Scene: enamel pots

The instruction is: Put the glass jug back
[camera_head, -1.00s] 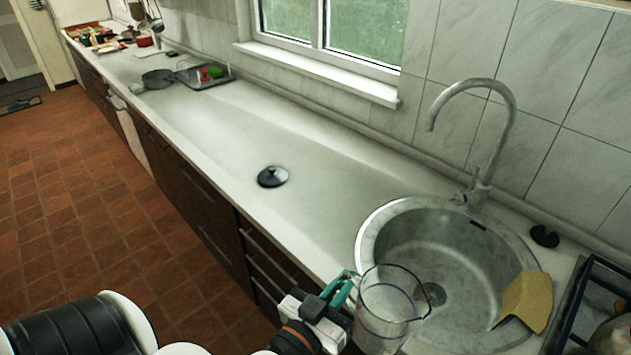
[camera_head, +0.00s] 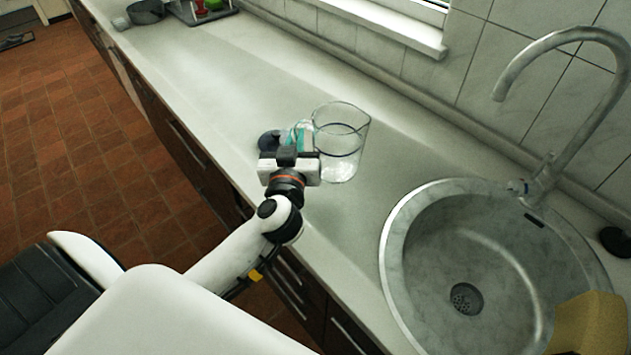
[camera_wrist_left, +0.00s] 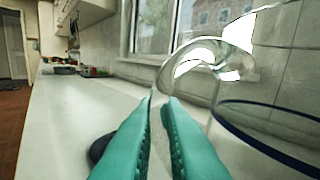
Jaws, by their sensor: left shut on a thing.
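The clear glass jug (camera_head: 343,160) is upright over the pale worktop (camera_head: 240,80), left of the sink. I cannot tell whether its base touches the worktop. My left gripper (camera_head: 301,134) is at the jug's left side, its teal fingers shut on the handle. In the left wrist view, the teal fingers (camera_wrist_left: 157,120) close on a thin glass edge, and the curved glass handle (camera_wrist_left: 205,55) rises beyond them. The jug body with a dark blue line (camera_wrist_left: 265,145) is at the right there. My right gripper is not in view.
A black lid (camera_head: 268,141) lies on the worktop just behind my left gripper, partly hidden. The worktop beyond the jug is clear up to a dark tray.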

